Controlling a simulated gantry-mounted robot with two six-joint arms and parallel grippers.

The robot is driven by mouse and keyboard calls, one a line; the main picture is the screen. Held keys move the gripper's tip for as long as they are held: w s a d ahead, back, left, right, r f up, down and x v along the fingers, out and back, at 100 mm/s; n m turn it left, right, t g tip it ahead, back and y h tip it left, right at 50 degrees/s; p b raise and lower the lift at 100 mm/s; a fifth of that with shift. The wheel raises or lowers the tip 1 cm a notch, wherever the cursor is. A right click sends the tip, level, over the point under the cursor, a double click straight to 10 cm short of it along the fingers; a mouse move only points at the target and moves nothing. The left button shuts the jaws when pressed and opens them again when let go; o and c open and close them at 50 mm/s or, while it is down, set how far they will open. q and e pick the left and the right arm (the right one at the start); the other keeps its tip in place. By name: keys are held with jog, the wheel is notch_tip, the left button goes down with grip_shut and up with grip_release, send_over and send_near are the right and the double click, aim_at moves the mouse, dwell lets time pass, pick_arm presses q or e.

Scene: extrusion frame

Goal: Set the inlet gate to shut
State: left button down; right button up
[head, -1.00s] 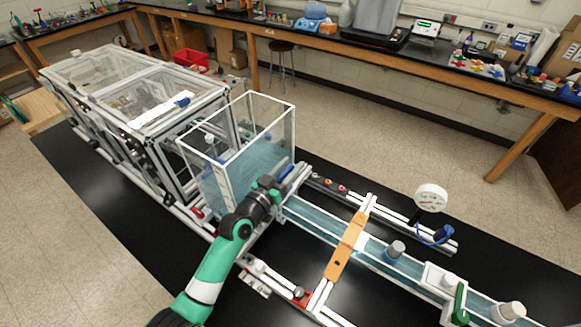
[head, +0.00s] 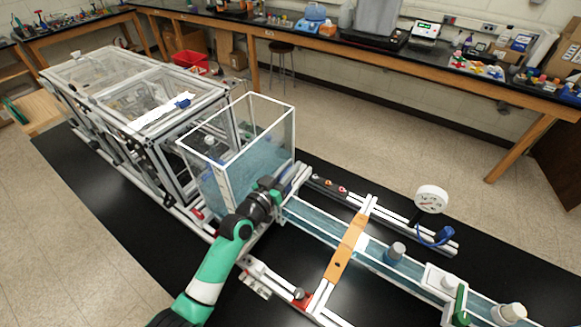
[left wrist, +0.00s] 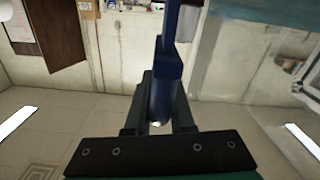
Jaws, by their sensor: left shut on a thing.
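The inlet gate is at the near end of the clear water tank (head: 222,165), where the narrow channel (head: 318,224) begins. My left gripper (head: 280,187) is at this spot in the head view, and my arm and gripper hide most of the gate. In the left wrist view my left gripper (left wrist: 160,118) is shut on a dark blue gate handle (left wrist: 168,72), which stands between the two fingers. The gate's lower edge and its exact height cannot be made out. My right gripper is not in view.
An orange-brown crossbar (head: 345,248) spans the channel. A round white gauge (head: 431,199) stands beyond it on the right. A long clear-walled frame (head: 130,88) extends behind the tank. The black tabletop (head: 120,225) is bare at the left front.

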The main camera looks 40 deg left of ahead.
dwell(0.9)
pick_arm(q)
notch_tip(320, 180, down, 6)
jog(key=b, duration=0.6)
jog(key=shift+r, duration=0.1)
jog(key=c, duration=0.8)
grip_release()
jog(key=shift+d, duration=0.1)
jog(key=shift+c, duration=0.2)
jog(key=shift+o, duration=0.2)
jog(key=shift+r, duration=0.15)
